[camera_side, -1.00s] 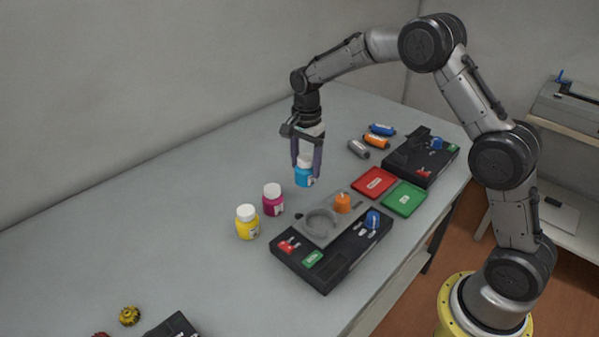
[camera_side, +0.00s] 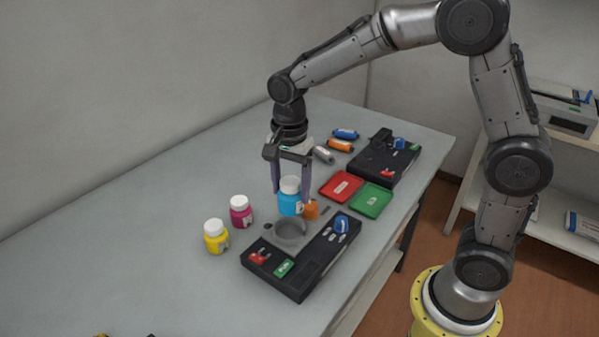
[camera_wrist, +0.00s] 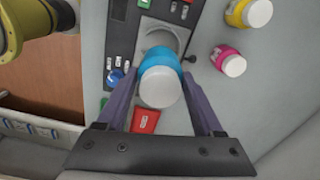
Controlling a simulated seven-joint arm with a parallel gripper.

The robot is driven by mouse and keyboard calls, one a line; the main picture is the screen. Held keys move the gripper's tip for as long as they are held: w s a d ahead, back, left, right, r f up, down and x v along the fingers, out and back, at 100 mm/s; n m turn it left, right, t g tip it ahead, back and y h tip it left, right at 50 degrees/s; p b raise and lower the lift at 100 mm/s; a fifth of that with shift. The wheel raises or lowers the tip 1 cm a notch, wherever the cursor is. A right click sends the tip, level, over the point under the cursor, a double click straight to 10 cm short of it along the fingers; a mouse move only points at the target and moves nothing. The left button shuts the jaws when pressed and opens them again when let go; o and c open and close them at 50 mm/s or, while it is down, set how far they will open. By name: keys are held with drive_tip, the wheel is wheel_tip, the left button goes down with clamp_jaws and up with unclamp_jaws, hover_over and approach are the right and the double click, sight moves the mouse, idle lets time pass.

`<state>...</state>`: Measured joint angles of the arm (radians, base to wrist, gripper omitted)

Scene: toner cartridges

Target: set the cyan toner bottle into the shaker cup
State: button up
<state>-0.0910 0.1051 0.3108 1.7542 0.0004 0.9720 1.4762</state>
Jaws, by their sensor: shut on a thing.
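The cyan toner bottle (camera_side: 290,204) has a white cap and is held upright between the fingers of my gripper (camera_side: 291,194). In the wrist view the bottle (camera_wrist: 160,60) sits between both fingers, its white cap toward the camera. The grey shaker cup (camera_side: 290,233) stands on the black shaker unit (camera_side: 308,272). In the side view the bottle is just behind the cup and appears higher than its rim. In the wrist view the cup (camera_wrist: 162,38) shows beyond the bottle, partly hidden by it. I cannot tell the exact gap between bottle and cup.
Magenta (camera_side: 241,211) and yellow (camera_side: 216,237) bottles stand left of the cup. An orange knob (camera_side: 311,210) is close beside the held bottle; a blue knob (camera_side: 341,224) is farther right. Red (camera_side: 341,187) and green (camera_side: 371,201) trays lie behind right.

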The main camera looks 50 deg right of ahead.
sight(289, 208)
drive_tip(key=shift+s+a+f, duration=0.1)
drive_tip(key=shift+a+f, duration=0.05)
drive_tip(key=shift+a, duration=0.3)
drive_tip(key=shift+f, duration=2.5)
drive_tip(key=shift+f, duration=0.9)
drive_tip(key=o, duration=1.4)
drive_tip(key=shift+o, duration=0.2)
drive_tip(key=shift+r, duration=2.35)
